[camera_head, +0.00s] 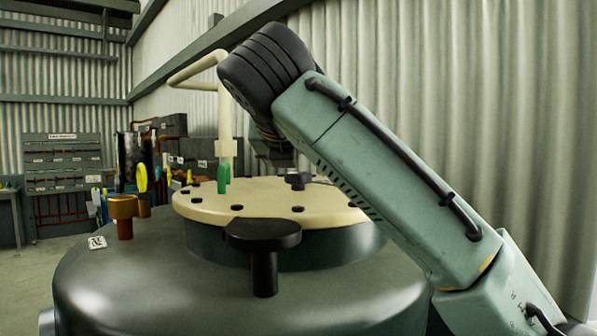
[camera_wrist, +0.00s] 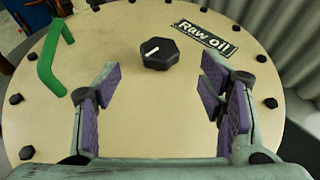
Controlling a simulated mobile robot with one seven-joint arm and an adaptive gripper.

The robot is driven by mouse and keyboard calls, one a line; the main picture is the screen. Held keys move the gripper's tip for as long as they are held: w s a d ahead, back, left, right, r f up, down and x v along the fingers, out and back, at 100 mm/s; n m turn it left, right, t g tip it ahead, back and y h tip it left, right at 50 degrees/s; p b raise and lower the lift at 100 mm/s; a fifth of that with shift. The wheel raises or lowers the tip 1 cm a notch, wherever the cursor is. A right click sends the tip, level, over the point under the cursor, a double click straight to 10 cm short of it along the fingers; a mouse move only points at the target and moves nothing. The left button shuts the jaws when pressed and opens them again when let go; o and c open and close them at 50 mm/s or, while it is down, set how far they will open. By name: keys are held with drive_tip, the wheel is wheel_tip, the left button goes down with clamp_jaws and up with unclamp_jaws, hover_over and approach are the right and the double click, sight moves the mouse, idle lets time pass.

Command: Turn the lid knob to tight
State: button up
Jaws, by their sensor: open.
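The lid knob (camera_wrist: 160,53) is a black faceted knob with a white line mark, on the cream round lid (camera_wrist: 150,125). Its white mark points roughly left to right, tilted slightly. In the head view the black knob (camera_head: 298,179) shows small near the back of the lid (camera_head: 225,205). My gripper (camera_wrist: 156,82) is open and empty, its purple-padded fingers spread. In the wrist picture the knob appears beyond the fingertips, between their lines and apart from them. In the head view my fingers cannot be made out clearly behind my arm.
A green handle (camera_wrist: 47,62) stands on the lid at left, and a "Raw Oil" label (camera_wrist: 205,38) lies right of the knob. Black bolts ring the lid. In the head view, a black T-shaped clamp (camera_head: 263,240) and a brass one (camera_head: 124,212) rise from the tank (camera_head: 170,290).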

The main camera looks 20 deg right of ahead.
sight(298, 173)
drive_tip(key=p+x, duration=0.2)
drive_tip(key=x, duration=0.7)
drive_tip(key=shift+w+d+f, duration=0.1)
drive_tip(key=shift+w, duration=0.15)
drive_tip(key=c, duration=1.2)
